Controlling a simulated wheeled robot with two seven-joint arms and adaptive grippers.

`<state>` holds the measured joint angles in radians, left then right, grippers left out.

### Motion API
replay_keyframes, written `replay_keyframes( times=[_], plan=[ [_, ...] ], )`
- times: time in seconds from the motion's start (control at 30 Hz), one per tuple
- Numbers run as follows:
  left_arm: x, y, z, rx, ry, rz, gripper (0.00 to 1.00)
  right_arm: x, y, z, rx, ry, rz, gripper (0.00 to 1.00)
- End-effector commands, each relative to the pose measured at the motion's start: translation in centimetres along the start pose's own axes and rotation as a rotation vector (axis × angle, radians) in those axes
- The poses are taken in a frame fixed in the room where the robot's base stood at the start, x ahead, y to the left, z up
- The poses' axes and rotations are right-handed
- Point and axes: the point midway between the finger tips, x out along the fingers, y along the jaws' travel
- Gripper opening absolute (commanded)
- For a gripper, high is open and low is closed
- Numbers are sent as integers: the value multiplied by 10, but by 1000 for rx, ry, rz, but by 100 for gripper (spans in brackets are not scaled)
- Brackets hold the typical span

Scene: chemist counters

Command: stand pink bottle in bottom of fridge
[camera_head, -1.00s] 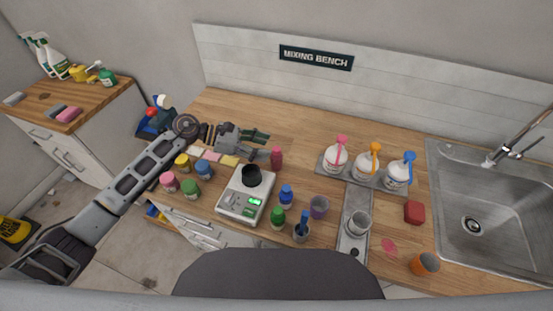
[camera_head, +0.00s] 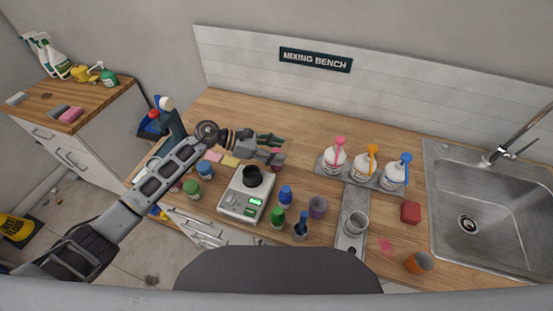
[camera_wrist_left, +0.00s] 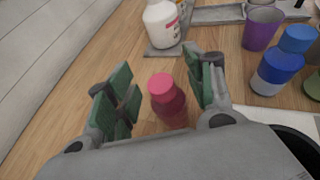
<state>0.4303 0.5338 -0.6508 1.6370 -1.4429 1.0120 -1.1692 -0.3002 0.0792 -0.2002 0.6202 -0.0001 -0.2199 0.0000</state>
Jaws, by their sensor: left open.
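The pink bottle (camera_wrist_left: 168,100) stands upright on the bench in the left wrist view, with a lighter pink cap. In the head view only a bit of the pink bottle (camera_head: 277,164) shows, beside my gripper. My left gripper (camera_head: 275,147) is open. In the wrist view its green-padded fingers (camera_wrist_left: 165,92) are spread on either side of the bottle, with gaps to both. The bottle's lower part is hidden by the gripper body. The fridge is not in view. My right gripper is not in view.
A scale (camera_head: 232,206) carries a black cup (camera_head: 253,177). Blue (camera_head: 285,194) and green (camera_head: 278,218) bottles and a purple cup (camera_head: 317,206) stand close to its right. Pump bottles (camera_head: 366,161) stand on a tray. Bare wood lies behind the gripper.

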Motion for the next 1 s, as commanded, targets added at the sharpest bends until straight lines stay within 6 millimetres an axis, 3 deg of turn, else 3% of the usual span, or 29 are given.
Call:
replay_keyframes(
  times=[0.43, 0.83, 1.0],
  plan=[
    [0, 0, 0, 0, 0, 0, 53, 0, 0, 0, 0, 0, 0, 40],
    [0, 0, -1, -1, 1, 0, 3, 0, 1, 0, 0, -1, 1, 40],
    [1, -1, -3, -2, 3, -1, 0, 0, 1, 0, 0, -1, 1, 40]
  ],
)
